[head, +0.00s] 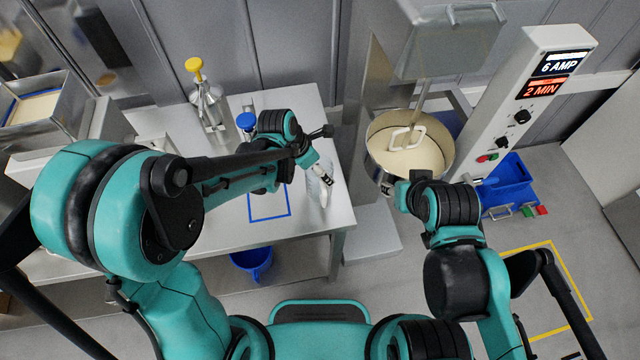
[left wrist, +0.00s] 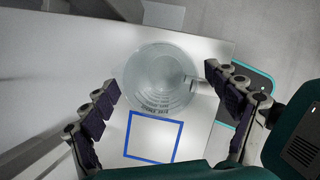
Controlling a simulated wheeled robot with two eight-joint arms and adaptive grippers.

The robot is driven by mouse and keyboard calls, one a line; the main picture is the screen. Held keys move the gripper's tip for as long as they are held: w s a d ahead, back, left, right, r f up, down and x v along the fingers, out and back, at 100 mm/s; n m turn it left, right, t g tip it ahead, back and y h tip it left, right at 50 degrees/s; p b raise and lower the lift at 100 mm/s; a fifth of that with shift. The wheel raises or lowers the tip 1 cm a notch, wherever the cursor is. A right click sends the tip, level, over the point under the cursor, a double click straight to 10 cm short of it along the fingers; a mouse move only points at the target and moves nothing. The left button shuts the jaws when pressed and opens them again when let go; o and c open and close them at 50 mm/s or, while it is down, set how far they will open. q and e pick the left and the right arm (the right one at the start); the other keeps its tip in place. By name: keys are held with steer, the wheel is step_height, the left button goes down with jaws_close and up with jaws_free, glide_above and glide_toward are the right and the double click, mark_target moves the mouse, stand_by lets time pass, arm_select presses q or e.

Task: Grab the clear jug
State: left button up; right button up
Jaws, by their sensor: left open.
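The clear jug (head: 318,188) stands on the steel table near its right edge in the head view, partly hidden by my left gripper (head: 325,165). In the left wrist view the jug (left wrist: 158,82) is seen from above, with markings on its near side and its handle pointing right. My left gripper (left wrist: 160,84) is open, with its fingers spread to either side of the jug; I see a gap on the left, and the right finger is close to the handle. My right gripper (head: 392,188) is by the mixing bowl's near-left rim; its fingers are not clear.
The steel table (head: 310,115) has a blue square outline (head: 270,216) beside the jug. Yellow-topped and blue-topped bottles (head: 208,100) (head: 246,123) stand further back. The mixer bowl (head: 437,172) is to the right, before the control panel (head: 525,95). A blue bucket (head: 252,262) is below the table.

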arm_select(q)
steer(key=c, duration=1.7)
